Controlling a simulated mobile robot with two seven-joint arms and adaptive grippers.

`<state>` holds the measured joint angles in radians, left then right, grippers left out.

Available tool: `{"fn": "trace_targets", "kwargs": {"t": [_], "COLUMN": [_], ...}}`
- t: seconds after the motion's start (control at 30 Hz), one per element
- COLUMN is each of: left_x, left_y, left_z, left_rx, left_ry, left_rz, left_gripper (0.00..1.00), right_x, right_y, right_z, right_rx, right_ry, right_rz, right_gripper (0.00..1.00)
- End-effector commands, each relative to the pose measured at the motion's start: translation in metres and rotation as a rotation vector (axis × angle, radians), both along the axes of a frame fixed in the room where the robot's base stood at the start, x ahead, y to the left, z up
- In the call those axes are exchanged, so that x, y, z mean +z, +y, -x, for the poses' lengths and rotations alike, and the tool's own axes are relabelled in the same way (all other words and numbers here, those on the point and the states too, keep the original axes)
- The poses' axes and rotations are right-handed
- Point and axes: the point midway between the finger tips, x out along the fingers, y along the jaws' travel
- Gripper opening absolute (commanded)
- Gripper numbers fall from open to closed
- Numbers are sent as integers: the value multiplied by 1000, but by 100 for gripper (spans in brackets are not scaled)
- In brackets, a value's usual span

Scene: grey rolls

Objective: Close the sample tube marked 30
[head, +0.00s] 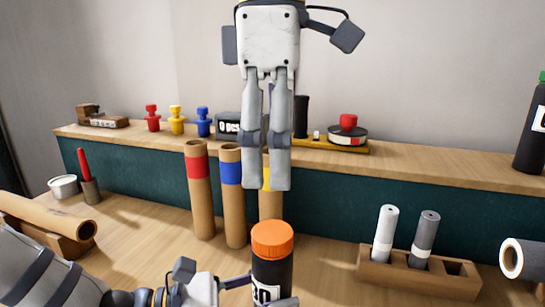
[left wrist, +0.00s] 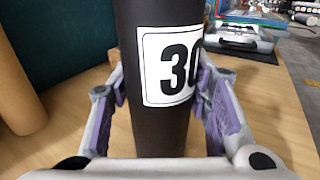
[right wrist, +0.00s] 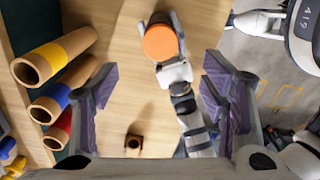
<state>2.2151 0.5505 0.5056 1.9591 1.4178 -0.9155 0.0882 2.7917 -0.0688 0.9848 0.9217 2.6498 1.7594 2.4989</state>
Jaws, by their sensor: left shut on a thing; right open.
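The sample tube (head: 268,275) is black and upright in the head view, with a white label partly hidden by my left gripper. The left wrist view shows the label (left wrist: 172,66) reading 30. An orange cap (head: 272,238) sits on top of the tube; I cannot tell how tight it is. It also shows in the right wrist view (right wrist: 160,42). My left gripper (head: 248,290) is shut around the tube body from the left. My right gripper (head: 266,188) points down, open and empty, above and behind the cap in the head view.
Cardboard tubes with red (head: 199,190), blue (head: 232,200) and yellow bands stand behind. A wooden rack (head: 420,275) with a white and a grey roll is at right. A cardboard roll (head: 45,218) lies at left. A raised shelf (head: 430,170) runs along the back.

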Motion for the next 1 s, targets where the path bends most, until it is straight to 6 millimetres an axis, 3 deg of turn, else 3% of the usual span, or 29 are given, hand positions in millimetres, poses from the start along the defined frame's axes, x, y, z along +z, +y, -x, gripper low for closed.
{"fn": "trace_targets", "kwargs": {"t": [0.2, 0.5, 0.53, 0.6, 1.0], "left_x": [0, 0, 0, 0, 0], "left_y": [0, 0, 0, 0, 7], "left_z": [0, 0, 0, 0, 0], "left_rx": [0, 0, 0, 0, 3], "left_ry": [0, 0, 0, 0, 1], "left_rz": [0, 0, 0, 0, 1], "left_gripper": [0, 0, 49, 65, 68], "right_x": [23, 26, 26, 26, 26], "right_y": [0, 0, 0, 0, 0], "right_z": [0, 0, 0, 0, 0], "right_rx": [0, 0, 0, 0, 0], "right_ry": [0, 1, 1, 1, 1], "right_rz": [1, 1, 1, 1, 1], "right_gripper": [67, 67, 67, 67, 67]}}
